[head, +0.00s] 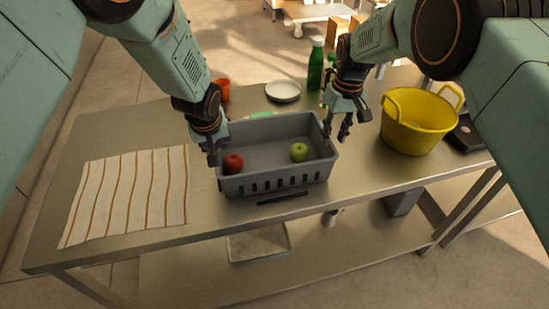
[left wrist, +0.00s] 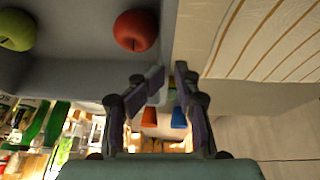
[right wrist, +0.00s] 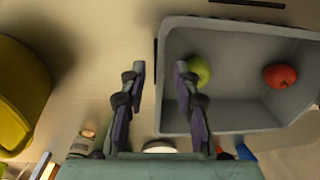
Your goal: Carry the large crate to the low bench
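The large grey crate (head: 285,188) stands on the metal table, with a red apple (head: 233,163) and a green apple (head: 299,152) inside. My left gripper (head: 213,152) is at the crate's left wall; in the left wrist view its fingers (left wrist: 169,80) sit close on both sides of that wall. My right gripper (head: 345,132) is by the crate's right end. In the right wrist view its fingers (right wrist: 161,72) are apart, with the crate's rim between them; contact is not visible. A low white bench-like piece (head: 318,13) stands on the floor far behind.
A striped cloth (head: 130,195) lies left of the crate, a yellow tub (head: 415,135) stands right. Behind are a white plate (head: 283,92), an orange cup (head: 221,88) and a green bottle (head: 315,70). A dark bar (head: 283,198) lies in front of the crate.

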